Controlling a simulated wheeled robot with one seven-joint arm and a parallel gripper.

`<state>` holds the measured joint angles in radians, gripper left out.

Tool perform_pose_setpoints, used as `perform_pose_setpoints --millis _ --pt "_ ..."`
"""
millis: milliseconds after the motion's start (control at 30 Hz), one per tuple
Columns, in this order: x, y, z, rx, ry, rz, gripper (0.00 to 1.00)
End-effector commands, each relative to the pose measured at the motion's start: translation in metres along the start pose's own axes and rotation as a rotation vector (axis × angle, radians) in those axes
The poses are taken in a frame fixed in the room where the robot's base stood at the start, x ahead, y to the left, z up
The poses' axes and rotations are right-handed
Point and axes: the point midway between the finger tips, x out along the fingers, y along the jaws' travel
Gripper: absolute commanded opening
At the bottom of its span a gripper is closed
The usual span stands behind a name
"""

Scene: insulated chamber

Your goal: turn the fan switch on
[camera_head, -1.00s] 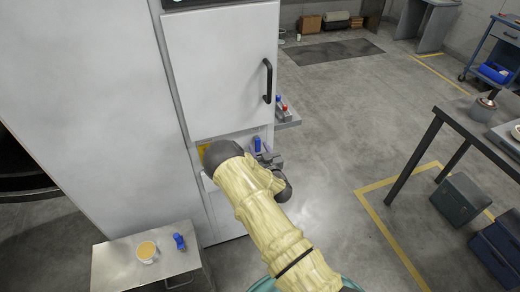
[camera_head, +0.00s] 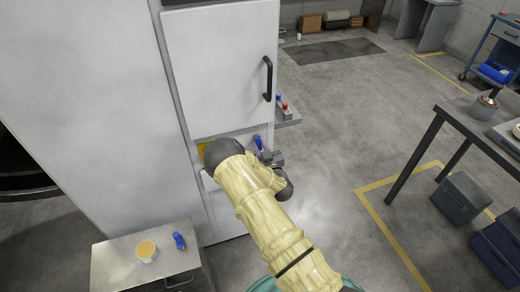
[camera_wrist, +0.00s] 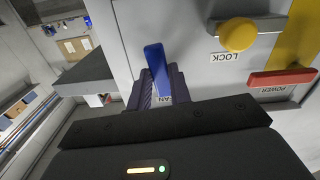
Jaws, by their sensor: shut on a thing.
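The fan switch is a blue lever (camera_wrist: 156,65) on the pale panel of the white cabinet. Its label, partly covered, reads FAN upside down in the wrist view. The lever also shows as a small blue piece in the head view (camera_head: 258,142). My gripper (camera_wrist: 160,90) has its dark ribbed fingers on both sides of the lever's lower part, shut on it. The lever's upper part stands clear of the fingers. In the head view my gripper (camera_head: 270,158) is at the cabinet's right side, partly hidden by my arm.
A yellow LOCK knob (camera_wrist: 238,34) and a red POWER handle (camera_wrist: 282,77) sit beside the lever on the panel. The cabinet door (camera_head: 218,70) above is closed. A side shelf (camera_head: 287,117) sticks out at right. A small table (camera_head: 125,262) stands at lower left.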

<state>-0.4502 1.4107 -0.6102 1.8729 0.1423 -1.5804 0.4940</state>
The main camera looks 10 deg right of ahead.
Motion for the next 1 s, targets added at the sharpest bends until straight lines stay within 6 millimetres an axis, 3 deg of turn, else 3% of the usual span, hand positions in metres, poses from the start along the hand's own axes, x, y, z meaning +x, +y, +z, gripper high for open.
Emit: perform_pose_setpoints --millis 1000 --pt "0.000 0.018 -0.007 -0.907 0.000 -0.002 0.00"
